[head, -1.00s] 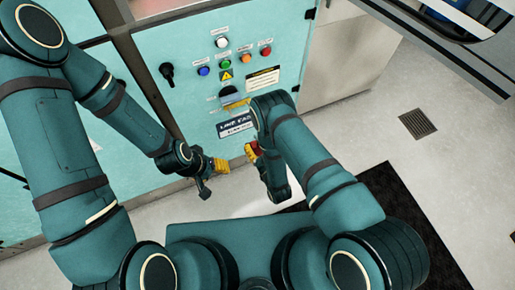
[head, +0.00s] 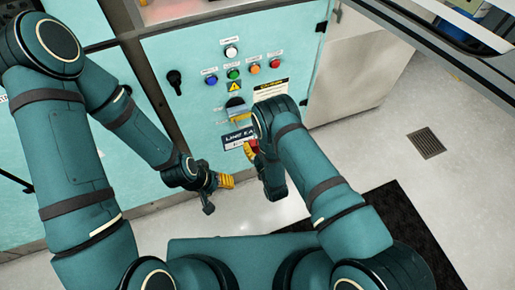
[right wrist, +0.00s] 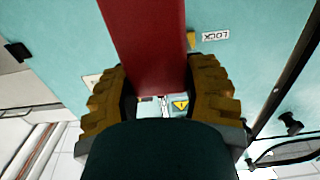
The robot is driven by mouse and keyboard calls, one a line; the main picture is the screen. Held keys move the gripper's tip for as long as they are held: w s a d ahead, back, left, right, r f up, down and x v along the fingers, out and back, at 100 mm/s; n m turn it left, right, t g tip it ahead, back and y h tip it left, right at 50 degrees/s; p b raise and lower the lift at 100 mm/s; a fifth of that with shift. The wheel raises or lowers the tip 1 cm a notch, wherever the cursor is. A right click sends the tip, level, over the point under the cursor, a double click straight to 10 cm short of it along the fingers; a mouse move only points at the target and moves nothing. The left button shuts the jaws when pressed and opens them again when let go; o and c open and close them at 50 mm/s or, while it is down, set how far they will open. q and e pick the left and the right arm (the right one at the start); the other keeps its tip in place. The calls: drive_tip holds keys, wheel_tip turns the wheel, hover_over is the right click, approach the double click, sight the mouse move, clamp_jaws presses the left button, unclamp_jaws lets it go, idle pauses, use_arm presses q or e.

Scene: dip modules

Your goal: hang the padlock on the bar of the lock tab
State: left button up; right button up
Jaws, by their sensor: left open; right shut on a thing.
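The red padlock (right wrist: 148,45) is between the yellow fingers of my right gripper (right wrist: 158,95), shut on it. In the head view, a small red part of the padlock (head: 253,144) shows beside my right gripper (head: 249,152), by the lower edge of the panel label. The rest is hidden by my wrist. A yellow piece, apparently the lock tab (head: 240,116), sits below a dark round part on the panel, partly behind my right arm. Its bar cannot be made out. My left gripper (head: 227,181) is open and empty, lower left of the padlock.
The teal panel (head: 200,110) carries several coloured buttons (head: 233,73), a black knob (head: 174,78) and a white-and-dark label (head: 233,138). A LOCK label (right wrist: 216,35) shows in the right wrist view. Floor with a drain (head: 426,144) is free at right.

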drive_tip(key=shift+b+x, duration=1.25)
drive_tip(key=shift+x, duration=2.5)
drive_tip(key=shift+s+f, duration=0.1)
drive_tip(key=shift+f, duration=0.65)
drive_tip(key=o, duration=1.3)
drive_tip(key=v, duration=1.2)
